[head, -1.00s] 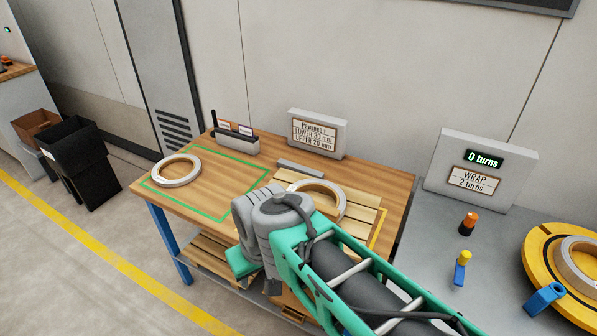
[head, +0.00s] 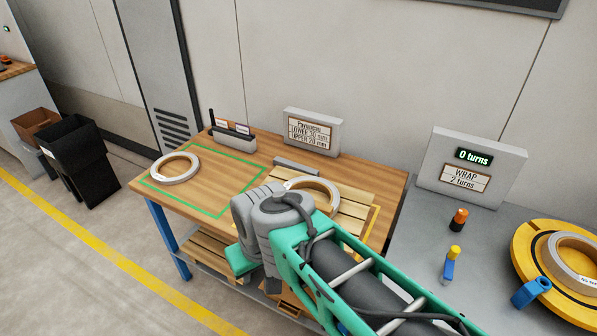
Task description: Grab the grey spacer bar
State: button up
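The grey spacer bar (head: 297,167) lies on the wooden table at the back edge of the slatted wooden pallet, below the Panneau-like sign. A pale ring-shaped coil (head: 324,188) rests on the pallet just in front of it, partly hidden by my arm. My green and grey arm reaches in from the lower right and bends down in front of the pallet. My gripper does not show; my own arm or the table hides it. Nothing is seen touching the bar.
A small grey holder (head: 233,137) and a sign (head: 313,131) stand at the back. At right, a grey bench carries a wrap display (head: 470,166), small coloured posts and a yellow turntable (head: 523,243).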

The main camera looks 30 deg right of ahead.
aim_at(277, 160)
jog(key=z, duration=0.3)
jog(key=k, duration=0.25)
jog(key=u, duration=1.5)
jog(key=i, duration=1.7)
jog(key=z, duration=1.05)
jog(key=i, duration=1)
jog(key=z, duration=0.15)
